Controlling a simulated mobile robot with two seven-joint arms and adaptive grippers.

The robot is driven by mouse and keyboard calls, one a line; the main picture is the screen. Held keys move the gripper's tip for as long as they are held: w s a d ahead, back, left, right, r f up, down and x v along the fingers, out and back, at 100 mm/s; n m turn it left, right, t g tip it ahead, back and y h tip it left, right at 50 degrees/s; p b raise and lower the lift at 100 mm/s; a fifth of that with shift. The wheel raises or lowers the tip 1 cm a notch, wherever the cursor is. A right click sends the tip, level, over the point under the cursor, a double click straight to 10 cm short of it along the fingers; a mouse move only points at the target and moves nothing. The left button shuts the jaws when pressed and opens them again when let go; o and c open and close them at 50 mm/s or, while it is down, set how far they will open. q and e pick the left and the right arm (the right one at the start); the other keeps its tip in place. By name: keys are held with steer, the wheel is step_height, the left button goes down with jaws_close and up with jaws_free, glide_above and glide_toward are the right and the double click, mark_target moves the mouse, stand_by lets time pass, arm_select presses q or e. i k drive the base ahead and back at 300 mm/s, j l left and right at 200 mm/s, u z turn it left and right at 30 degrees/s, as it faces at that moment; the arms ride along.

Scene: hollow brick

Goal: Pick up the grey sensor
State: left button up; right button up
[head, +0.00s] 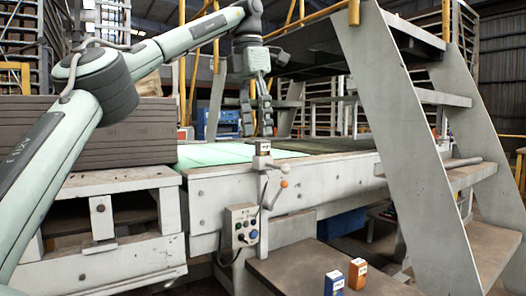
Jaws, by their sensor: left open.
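A small grey and dark box (263,148) with a pale label stands on the near edge of the machine bed. It looks like the grey sensor, but it is small in the picture. My left gripper (257,130) points down above it, its fingers apart and empty. The fingertips are a little above the box in the picture; I cannot tell the exact depth gap. My right gripper is not in view.
A blue box (334,283) and an orange box (357,273) stand on the brown lower platform (290,275). A control box (243,226) and levers are on the machine's front. Metal stairs (420,150) rise at right; stacked brown boards (140,140) lie at left.

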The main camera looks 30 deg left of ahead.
mark_target(262, 147)
steer(key=i+j, duration=0.8)
